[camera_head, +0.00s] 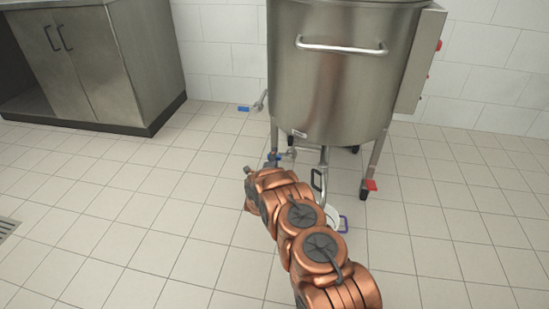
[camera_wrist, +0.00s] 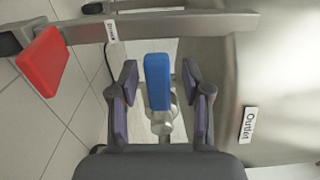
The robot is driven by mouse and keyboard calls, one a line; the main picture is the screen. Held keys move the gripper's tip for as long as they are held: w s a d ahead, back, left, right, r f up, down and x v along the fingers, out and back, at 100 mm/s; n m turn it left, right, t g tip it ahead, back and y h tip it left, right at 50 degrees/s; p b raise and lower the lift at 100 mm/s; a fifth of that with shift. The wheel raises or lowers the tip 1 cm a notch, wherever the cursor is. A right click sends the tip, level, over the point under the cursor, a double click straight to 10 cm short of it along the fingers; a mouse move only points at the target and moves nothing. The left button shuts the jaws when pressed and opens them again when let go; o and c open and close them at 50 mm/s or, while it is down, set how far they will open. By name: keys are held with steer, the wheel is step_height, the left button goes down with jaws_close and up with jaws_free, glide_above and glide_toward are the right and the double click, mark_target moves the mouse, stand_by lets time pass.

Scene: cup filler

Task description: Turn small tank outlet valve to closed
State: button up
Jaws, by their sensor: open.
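The steel tank (camera_head: 335,75) stands on legs ahead of me. Its outlet valve has a blue handle (camera_head: 275,157) low at the tank's left front, just beyond the end of my arm. In the wrist view the blue handle (camera_wrist: 157,80) stands between the two fingers of my gripper (camera_wrist: 159,75), on a round metal valve body (camera_wrist: 162,122). The fingers are spread, with a visible gap on each side of the handle. An "Outlet" label (camera_wrist: 248,125) is on the tank wall at right. In the head view the fingers are too small to make out.
A tank leg (camera_wrist: 190,25) crosses above the handle in the wrist view, with a red pedal (camera_wrist: 44,62) at left. A steel cabinet (camera_head: 95,65) stands at left. The floor left of my arm is clear.

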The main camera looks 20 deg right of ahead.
steer(key=v, duration=1.2)
stand_by(0.4)
steer(key=shift+f, duration=0.1)
stand_by(1.0)
